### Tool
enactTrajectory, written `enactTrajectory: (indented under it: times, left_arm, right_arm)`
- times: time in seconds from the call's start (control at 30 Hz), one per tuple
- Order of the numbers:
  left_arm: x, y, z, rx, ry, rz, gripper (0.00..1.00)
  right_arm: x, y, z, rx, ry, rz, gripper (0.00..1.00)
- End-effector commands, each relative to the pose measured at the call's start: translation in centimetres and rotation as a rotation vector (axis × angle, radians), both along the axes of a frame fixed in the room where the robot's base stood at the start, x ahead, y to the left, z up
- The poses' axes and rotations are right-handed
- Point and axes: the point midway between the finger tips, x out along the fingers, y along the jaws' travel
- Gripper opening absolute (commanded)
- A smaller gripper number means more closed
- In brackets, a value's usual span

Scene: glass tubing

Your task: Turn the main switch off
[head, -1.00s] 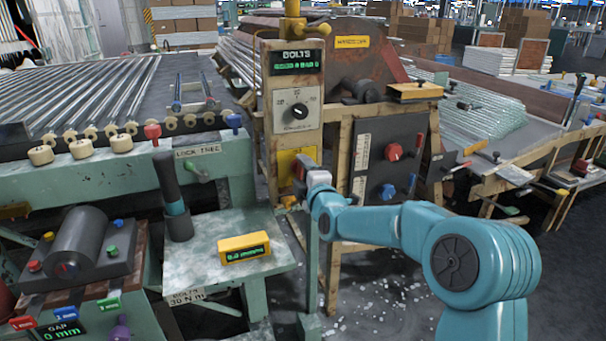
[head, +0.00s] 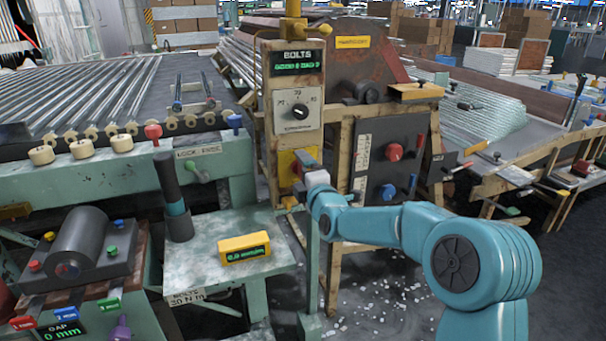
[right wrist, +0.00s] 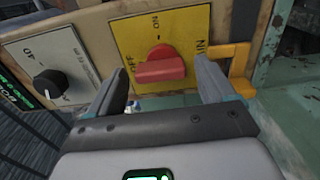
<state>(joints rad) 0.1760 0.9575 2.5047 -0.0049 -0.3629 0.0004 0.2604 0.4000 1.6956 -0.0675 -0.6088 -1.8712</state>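The main switch is a red rotary knob (right wrist: 160,68) on a yellow plate (right wrist: 190,20) marked ON and OFF. In the right wrist view, the red grip lies roughly crosswise below the ON mark, with OFF to its left. My right gripper (right wrist: 158,80) is open, one finger on each side of the knob; a gap shows on the right, and I cannot tell whether either finger touches. In the head view, my right gripper (head: 303,162) is in front of the yellow plate (head: 285,163) and hides most of the switch. My left gripper is out of view.
Above the switch is a grey plate with a black dial (head: 299,112) below a BOLTS display (head: 297,63). To the right, a dark panel has a red knob (head: 395,152) and a blue knob (head: 388,191). A yellow bracket (right wrist: 243,70) is close to the right finger.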

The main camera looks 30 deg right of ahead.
Motion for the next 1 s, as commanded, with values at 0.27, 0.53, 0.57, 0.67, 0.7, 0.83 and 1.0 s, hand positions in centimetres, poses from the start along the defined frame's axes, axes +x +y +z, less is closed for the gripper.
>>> enactTrajectory:
  times: [0.27, 0.53, 0.57, 0.67, 0.7, 0.83, 1.0]
  left_arm:
    - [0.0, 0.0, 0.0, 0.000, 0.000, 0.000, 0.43]
    - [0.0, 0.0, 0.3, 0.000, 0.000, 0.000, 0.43]
    - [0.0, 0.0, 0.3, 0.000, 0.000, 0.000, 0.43]
    - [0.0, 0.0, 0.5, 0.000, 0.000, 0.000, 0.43]
    - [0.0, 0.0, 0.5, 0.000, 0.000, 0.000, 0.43]
    - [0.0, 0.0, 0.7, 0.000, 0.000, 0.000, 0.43]
    - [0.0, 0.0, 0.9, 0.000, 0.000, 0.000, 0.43]
  right_arm:
    - [-0.1, 0.0, -0.1, 0.002, 0.001, 0.000, 0.83]
    - [-3.4, 0.8, 0.1, 0.002, 0.001, 0.000, 0.83]
    - [-4.1, 1.0, 0.1, 0.003, 0.002, 0.000, 0.83]
    - [-6.7, 1.6, 0.1, 0.002, 0.001, 0.000, 0.83]
    - [-7.8, 1.8, 0.1, 0.002, 0.001, 0.000, 0.83]
    - [-11.1, 2.6, 0.0, 0.002, 0.001, -0.001, 0.83]
    - [-14.2, 3.4, 0.0, 0.001, 0.001, 0.000, 0.83]
